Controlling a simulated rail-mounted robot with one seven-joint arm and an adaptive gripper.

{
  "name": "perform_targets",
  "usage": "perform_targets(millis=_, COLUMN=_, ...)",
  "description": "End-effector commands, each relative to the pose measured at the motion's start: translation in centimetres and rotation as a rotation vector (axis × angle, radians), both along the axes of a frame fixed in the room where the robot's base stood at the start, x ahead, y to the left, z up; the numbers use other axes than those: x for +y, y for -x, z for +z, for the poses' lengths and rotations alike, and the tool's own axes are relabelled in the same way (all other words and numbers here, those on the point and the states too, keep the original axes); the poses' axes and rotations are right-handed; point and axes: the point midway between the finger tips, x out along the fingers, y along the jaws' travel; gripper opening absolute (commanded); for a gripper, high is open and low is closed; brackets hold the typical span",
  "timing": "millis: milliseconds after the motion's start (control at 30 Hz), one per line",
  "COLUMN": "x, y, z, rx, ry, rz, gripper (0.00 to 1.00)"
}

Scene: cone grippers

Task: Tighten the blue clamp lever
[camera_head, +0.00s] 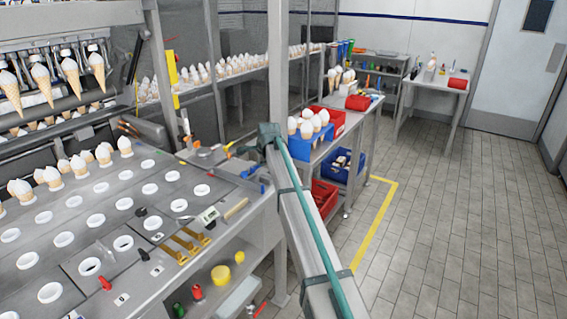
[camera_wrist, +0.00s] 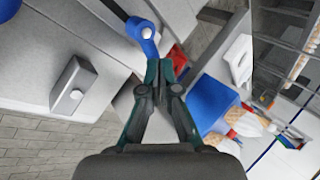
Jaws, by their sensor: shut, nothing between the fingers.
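The blue clamp lever (camera_wrist: 137,26) shows at the top of the wrist view, with a pale round pivot cap and a short arm pointing down toward my fingertips. My gripper (camera_wrist: 158,68) is shut and empty, its dark green fingers meeting just below the lever's lower end. Whether the fingertips touch the lever cannot be told. In the head view, my arm reaches up from the bottom centre to the right end of the grey machine table (camera_head: 105,190); I cannot make out the fingers or the lever clearly there.
A grey box-like block (camera_wrist: 74,88) sits left of my gripper in the wrist view. In the head view, a red bin (camera_head: 325,121) with cones stands on the side bench behind my arm, with a blue bin (camera_head: 343,168) below. The floor to the right is clear.

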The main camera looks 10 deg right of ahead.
Motion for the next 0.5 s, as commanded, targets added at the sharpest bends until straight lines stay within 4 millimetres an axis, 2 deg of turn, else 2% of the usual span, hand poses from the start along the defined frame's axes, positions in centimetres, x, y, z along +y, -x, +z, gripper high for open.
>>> perform_targets(millis=133, x=1.03, y=-0.35, z=-0.06, rx=0.0, ry=0.0, rz=0.009, gripper=0.0)
perform_targets(millis=500, x=1.39, y=-0.76, z=-0.06, rx=0.001, ry=0.0, rz=0.01, gripper=0.0)
